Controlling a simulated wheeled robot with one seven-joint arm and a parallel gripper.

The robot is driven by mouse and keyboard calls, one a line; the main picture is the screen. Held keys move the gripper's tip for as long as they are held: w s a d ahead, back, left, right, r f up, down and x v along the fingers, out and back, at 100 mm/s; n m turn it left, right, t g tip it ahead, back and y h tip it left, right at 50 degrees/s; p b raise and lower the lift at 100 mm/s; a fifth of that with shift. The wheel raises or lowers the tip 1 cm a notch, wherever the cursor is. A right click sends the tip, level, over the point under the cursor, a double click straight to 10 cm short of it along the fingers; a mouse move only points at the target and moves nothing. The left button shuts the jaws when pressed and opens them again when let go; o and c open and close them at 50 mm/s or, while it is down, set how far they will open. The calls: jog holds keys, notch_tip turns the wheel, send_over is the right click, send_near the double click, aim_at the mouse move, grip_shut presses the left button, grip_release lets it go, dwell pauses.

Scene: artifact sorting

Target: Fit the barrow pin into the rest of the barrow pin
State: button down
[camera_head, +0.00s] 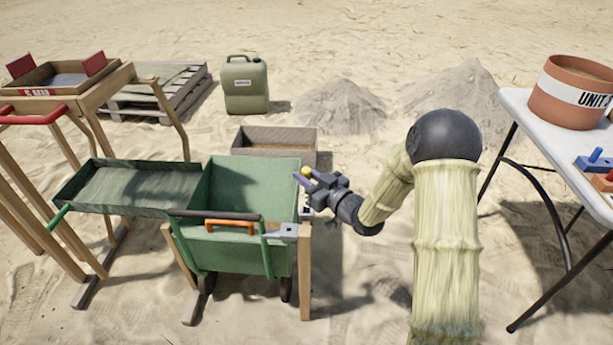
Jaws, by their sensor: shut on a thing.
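My gripper (309,180) is at the right edge of the green barrow (275,190), near the top of a wooden post. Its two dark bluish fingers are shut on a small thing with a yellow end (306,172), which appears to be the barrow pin. The fingers hide most of it. A grey metal bracket (285,232) sits at the barrow's front right corner, just below and left of my gripper; it may be the pin's rest. I cannot tell whether the held thing touches the bracket or post.
A dark green tray (120,170) stands left of the barrow, and a wooden box (290,137) behind it. A white table (550,120) with an orange bucket (572,95) is at the right. A green jerrycan (245,85) stands behind. Sand between barrow and table is clear except for my arm.

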jog(key=shift+f+b, duration=2.2)
jog(key=shift+f, duration=0.7)
jog(key=shift+f+b, duration=1.9)
jog(key=shift+f, duration=0.55)
jog(key=c, duration=1.2)
grip_release()
jog(key=shift+s, duration=0.1)
jog(key=shift+o, duration=0.2)
jog(key=p+v, duration=0.4)
jog(key=v, duration=1.3)
jog(key=shift+d, duration=0.25)
jog(key=shift+s+r, duration=0.1)
jog(key=shift+r, duration=0.05)
